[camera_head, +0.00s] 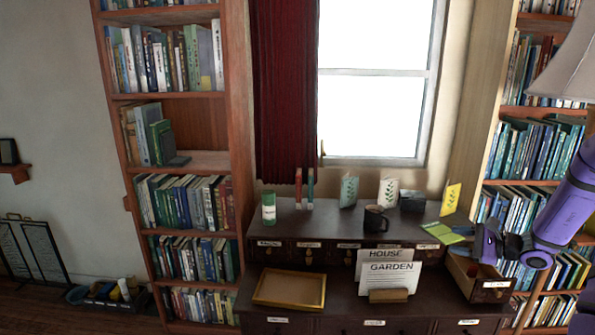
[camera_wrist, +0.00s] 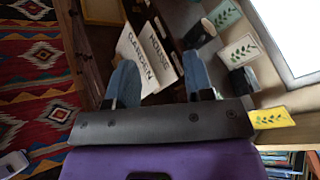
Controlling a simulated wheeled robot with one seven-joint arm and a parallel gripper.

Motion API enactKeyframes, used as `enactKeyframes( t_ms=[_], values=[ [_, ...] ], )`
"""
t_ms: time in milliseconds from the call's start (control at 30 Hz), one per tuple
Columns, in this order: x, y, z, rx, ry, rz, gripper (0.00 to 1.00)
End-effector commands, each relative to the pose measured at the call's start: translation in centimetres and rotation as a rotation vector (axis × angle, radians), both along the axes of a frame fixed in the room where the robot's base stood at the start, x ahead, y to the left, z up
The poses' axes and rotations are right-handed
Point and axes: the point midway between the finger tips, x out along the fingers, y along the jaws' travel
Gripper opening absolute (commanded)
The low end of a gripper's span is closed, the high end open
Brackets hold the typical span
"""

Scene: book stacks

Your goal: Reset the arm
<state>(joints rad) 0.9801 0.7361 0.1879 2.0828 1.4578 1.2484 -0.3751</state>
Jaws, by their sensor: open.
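My gripper (camera_wrist: 160,82) shows in the wrist view with its two blue-grey fingers spread apart and nothing between them. Behind the fingers is the sign with the words HOUSE and GARDEN (camera_wrist: 148,58). In the head view my purple arm comes in from the right edge. My gripper (camera_head: 487,245) hangs there above the open drawer at the cabinet's right end; its fingertips are hard to make out at this size. I cannot tell how far above the drawer it is.
The dark cabinet (camera_head: 335,222) carries a green-white can (camera_head: 268,208), a black mug (camera_head: 375,219), and several cards. An open drawer (camera_head: 463,283) juts out at right. A wooden tray (camera_head: 289,289) lies on the lower ledge. Bookshelves (camera_head: 234,120) stand on both sides.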

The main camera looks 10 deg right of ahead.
Motion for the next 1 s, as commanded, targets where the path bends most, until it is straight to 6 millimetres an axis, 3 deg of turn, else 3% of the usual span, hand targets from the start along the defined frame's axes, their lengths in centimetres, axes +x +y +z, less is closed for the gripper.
enactKeyframes(
  t_ms=[33,267,500,700,1000],
  values=[
    [0.1,1.9,1.7,-0.044,0.003,0.062,0.48],
    [-1.3,9.2,7.4,-0.245,0.032,0.318,0.48],
    [-4.5,15.7,12.4,-0.479,0.046,0.552,0.48],
    [-8.0,20.1,15.8,-0.686,0.041,0.715,0.48],
    [-14.3,24.6,20.0,-1.018,-0.003,0.902,0.48]
  ],
)
